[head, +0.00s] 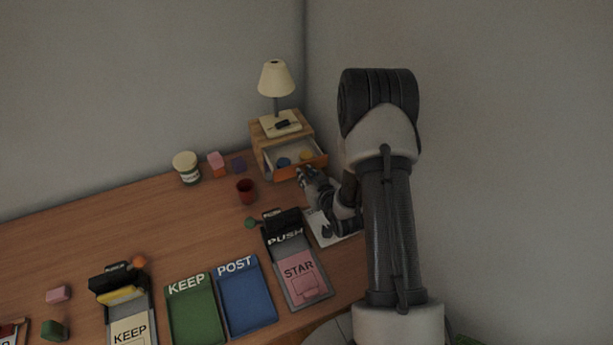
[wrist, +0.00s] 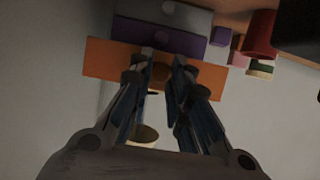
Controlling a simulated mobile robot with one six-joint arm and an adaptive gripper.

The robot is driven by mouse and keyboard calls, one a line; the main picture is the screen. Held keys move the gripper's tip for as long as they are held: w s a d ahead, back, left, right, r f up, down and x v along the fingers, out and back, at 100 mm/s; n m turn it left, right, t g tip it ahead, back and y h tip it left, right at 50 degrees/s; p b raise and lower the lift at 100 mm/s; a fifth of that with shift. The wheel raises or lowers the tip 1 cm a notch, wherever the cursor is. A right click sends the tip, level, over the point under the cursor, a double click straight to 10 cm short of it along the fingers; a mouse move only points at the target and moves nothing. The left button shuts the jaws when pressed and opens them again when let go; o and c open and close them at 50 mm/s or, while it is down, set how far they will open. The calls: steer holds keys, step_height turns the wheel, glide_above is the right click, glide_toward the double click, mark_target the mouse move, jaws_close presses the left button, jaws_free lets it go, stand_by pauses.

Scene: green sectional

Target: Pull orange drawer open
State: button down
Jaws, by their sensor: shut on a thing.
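The orange drawer (head: 303,168) is the top drawer of a small wooden cabinet (head: 259,148) at the back right of the desk. It stands partly open, with a blue round thing (head: 284,162) and a yellow one (head: 306,155) inside. My gripper (head: 302,173) is at its front. In the wrist view, the orange front (wrist: 104,61) lies behind the fingertips of my gripper (wrist: 161,66), which are shut on its knob (wrist: 158,77). The fingers partly hide the knob.
In the wrist view a purple drawer (wrist: 135,33) and a grey drawer (wrist: 140,9) are shut. A lamp (head: 276,80) stands on the cabinet. A red cup (head: 246,192) and a black-and-grey PUSH/STAR holder (head: 302,272) are nearby. The wall is close on the right.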

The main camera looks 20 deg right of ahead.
steer(key=c, duration=1.5)
jaws_free()
steer(key=shift+o, duration=0.2)
steer(key=v, duration=1.2)
